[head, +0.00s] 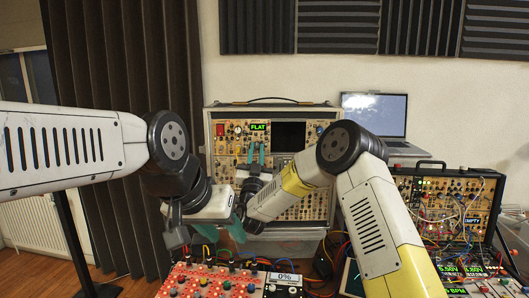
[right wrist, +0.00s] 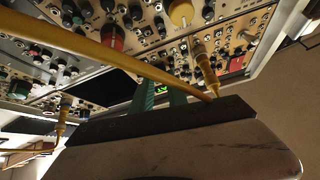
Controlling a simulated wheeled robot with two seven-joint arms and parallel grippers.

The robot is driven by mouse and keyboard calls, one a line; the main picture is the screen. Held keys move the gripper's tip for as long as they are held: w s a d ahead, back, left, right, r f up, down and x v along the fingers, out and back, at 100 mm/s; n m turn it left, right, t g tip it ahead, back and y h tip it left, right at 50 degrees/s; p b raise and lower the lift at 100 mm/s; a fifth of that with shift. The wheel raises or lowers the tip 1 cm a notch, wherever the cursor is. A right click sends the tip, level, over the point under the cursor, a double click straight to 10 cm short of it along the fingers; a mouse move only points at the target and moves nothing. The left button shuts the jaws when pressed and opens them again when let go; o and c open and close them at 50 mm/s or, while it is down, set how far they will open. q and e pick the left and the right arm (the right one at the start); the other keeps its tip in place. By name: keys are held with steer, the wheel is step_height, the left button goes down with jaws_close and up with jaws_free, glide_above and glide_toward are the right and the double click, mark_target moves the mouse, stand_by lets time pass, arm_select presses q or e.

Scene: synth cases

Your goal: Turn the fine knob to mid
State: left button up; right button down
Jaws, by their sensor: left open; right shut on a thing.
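The upright synth case (head: 322,200) stands at the centre of the head view, with a green display reading FLAT (head: 258,127) near its top. My right gripper (head: 256,148) has its teal fingers up at the panel just under that display. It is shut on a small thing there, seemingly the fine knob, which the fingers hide. In the right wrist view the teal fingers (right wrist: 164,90) reach to the panel beside a small green display. I cannot read the knob's angle. My left gripper (head: 238,226) is lower, open and empty, in front of the case.
A yellow cable (right wrist: 120,55) crosses close to my right gripper in the wrist view. A red panel (head: 205,280) with knobs and a 0% display (head: 285,279) lie in front. A patched case (head: 445,200) stands right, a laptop (head: 375,115) behind it.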

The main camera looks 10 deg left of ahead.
steer(key=shift+f+m+h, duration=0.1)
steer(key=shift+m+h, duration=0.5)
steer(key=shift+h, duration=0.1)
steer(key=c, duration=1.3)
jaws_free()
steer(key=v, duration=0.7)
steer(key=shift+s+f, duration=0.2)
steer(key=shift+s, duration=0.15)
